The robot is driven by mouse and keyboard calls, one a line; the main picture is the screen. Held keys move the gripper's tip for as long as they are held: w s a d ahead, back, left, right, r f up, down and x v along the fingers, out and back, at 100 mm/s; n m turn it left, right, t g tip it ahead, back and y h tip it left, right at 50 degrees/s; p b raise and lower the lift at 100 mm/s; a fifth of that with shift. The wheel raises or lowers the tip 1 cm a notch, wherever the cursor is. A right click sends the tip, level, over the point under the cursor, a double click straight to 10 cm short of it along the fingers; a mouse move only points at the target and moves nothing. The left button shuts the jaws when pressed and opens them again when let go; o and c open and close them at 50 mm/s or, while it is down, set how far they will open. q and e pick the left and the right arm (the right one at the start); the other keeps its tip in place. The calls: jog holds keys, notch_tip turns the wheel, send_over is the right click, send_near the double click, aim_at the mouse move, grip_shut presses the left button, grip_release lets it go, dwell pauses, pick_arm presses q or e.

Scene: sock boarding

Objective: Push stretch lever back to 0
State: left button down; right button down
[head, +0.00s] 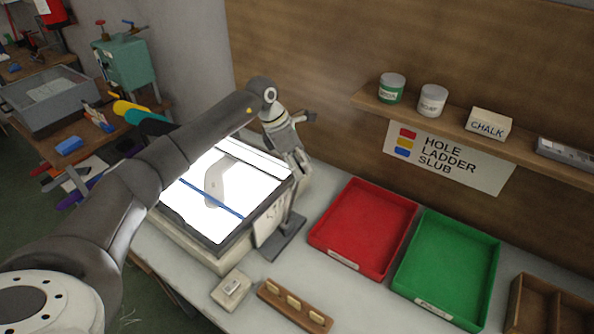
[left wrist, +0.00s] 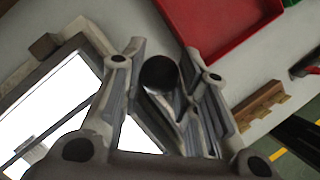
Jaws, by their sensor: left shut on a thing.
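The light box (head: 185,240) stands on the bench with a bright lit top, a pale sock-like shape (head: 217,185) and a blue line across it. My left gripper (head: 299,163) is at the box's right side, pointing down. In the left wrist view its fingers (left wrist: 163,68) are around a dark round knob (left wrist: 159,73), which I take to be the stretch lever's end. The gripper is shut on it. In the head view the lever is mostly hidden by the gripper. A pale plate with small marks (head: 268,228) is on the box's side; its figures are unreadable. My right gripper is not in view.
A red tray (head: 346,262) and a green tray (head: 420,293) lie to the right. A wooden block with pale pieces (head: 293,303) and a small pale box (head: 231,290) are in front. A shelf (head: 460,128) is on the back wall. Some bench is clear between box and red tray.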

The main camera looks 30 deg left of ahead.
pick_arm(q)
jog(key=shift+w+r, duration=0.2)
jog(key=shift+w, duration=0.05)
jog(key=c, duration=1.5)
grip_release()
jog(key=shift+o, duration=1.3)
jog(key=shift+w+d, duration=0.15)
jog(key=shift+o, duration=0.8)
jog(key=shift+w+f, duration=0.25)
jog(key=shift+s+r, duration=0.2)
jog(key=shift+s, duration=0.05)
jog(key=v, duration=1.1)
jog(key=shift+r, duration=0.25)
